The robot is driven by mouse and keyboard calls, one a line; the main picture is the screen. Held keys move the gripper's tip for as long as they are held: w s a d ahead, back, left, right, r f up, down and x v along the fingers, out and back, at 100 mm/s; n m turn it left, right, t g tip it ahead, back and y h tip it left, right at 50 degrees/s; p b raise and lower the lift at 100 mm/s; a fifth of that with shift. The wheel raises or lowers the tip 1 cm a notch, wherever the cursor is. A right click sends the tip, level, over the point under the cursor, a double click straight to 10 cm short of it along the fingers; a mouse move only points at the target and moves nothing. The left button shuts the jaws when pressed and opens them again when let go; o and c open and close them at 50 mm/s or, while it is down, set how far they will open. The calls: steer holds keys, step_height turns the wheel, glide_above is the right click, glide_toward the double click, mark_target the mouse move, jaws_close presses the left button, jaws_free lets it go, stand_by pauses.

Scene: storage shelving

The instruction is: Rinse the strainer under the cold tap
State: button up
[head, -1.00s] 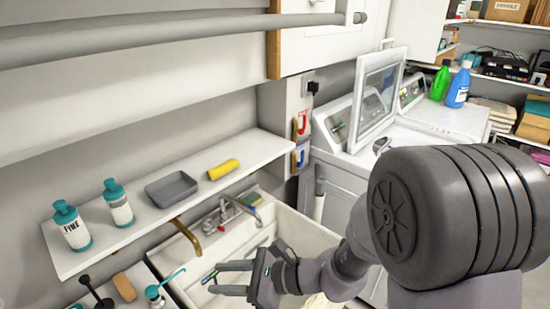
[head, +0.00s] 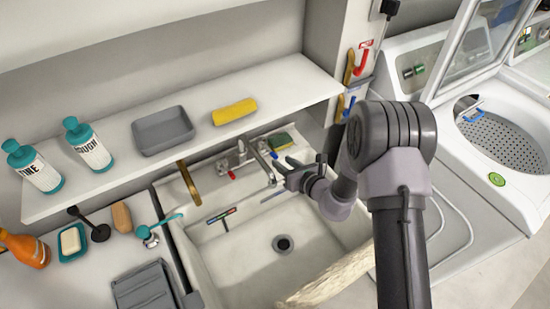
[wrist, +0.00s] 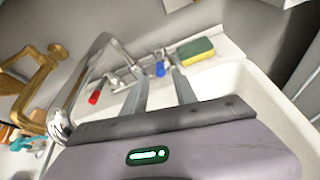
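The sink tap (head: 240,158) stands at the back of the white sink. Its spout reaches out over the basin; in the wrist view the spout (wrist: 80,90) is large at left. It has a red handle (wrist: 94,97) and a blue handle (wrist: 160,68). My gripper (head: 286,168) is over the sink's back right, close to the tap. In the wrist view its two fingers (wrist: 160,82) are apart, pointing toward the blue handle; contact is unclear. A teal-handled item with a small round metal head (head: 148,236), possibly the strainer, lies on the counter left of the sink.
A green-yellow sponge (head: 280,141) lies on the sink's back ledge. A brass fixture (head: 187,180) is left of the tap. A squeegee-like tool (head: 221,215) is in the basin (head: 235,265). The shelf (head: 200,150) above holds a grey tray (head: 163,131).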

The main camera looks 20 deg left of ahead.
mark_target(277, 158)
steer(key=b+x, duration=0.1)
steer(key=x, duration=0.5)
steer(key=shift+w+a+f, duration=0.1)
steer(key=shift+w+a, duration=0.05)
steer(key=shift+w, duration=0.1)
jaws_close()
stand_by(1.1)
